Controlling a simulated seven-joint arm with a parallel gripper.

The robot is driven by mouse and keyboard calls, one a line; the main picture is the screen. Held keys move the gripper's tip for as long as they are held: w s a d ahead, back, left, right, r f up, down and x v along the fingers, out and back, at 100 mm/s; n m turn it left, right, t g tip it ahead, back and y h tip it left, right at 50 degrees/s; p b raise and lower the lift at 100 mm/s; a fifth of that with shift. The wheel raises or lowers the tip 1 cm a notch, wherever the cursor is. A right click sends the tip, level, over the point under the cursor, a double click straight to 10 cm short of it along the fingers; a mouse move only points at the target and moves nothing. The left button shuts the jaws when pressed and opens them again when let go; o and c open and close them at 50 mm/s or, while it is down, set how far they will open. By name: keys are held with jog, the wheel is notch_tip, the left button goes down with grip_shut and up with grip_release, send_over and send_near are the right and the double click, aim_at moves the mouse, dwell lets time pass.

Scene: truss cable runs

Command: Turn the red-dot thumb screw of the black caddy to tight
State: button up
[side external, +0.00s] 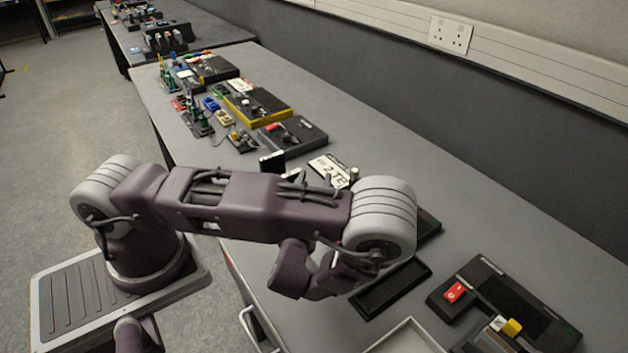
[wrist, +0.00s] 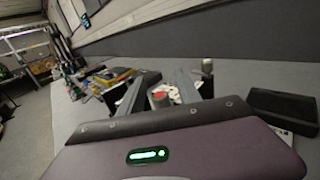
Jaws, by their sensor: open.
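In the wrist view my gripper (wrist: 167,73) is open, its two dark fingers spread apart. A short grey cylinder with a reddish top (wrist: 159,97), which looks like the red-dot thumb screw, shows in the gap between the fingers. I cannot tell whether either finger touches it. The caddy body is mostly hidden behind my fingers and palm.
In the side view, black and yellow cases (side external: 252,106) and small coloured parts stand farther along the bench. An empty black tray (side external: 391,289) and a black unit with a red switch (side external: 455,293) lie at the near end. Bench beside the wall is clear.

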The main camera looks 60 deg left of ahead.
jog(key=shift+w+a, duration=0.2)
grip_shut()
jog(key=shift+n+g+y, duration=0.3)
jog(key=shift+g, duration=0.1)
jog(key=shift+s+n+g+h, duration=0.2)
jog(key=shift+s+n+g, duration=0.5)
jog(key=shift+n+g, duration=2.9)
jog(key=shift+s+n+g+h, duration=0.2)
jog(key=shift+s+n+g, duration=0.5)
jog(key=shift+n+g, duration=2.9)
jog(key=shift+s+n+g+h, duration=0.2)
jog(key=shift+s+n+g, duration=1)
jog(key=shift+g, duration=4.2)
jog(key=shift+w+n, duration=0.45)
jog(key=shift+n, duration=0.15)
